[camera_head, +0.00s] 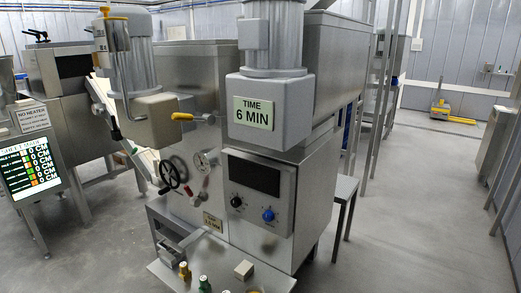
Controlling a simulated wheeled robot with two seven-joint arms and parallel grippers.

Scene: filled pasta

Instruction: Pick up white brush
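I cannot make out a white brush for certain in the head view. A small pale block (244,269) sits on the metal shelf (222,276) at the front of the nearest machine, but I cannot tell what it is. Small items hang on a rail (498,71) on the far right wall, too small to identify. Neither of my grippers shows in this view.
A large steel machine (262,205) with a "TIME 6 MIN" sign (254,113) fills the middle. A display screen (29,165) stands at left. Small bottles (184,271) stand on the front shelf. A yellow pallet truck (451,113) is far right. The right floor (420,200) is clear.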

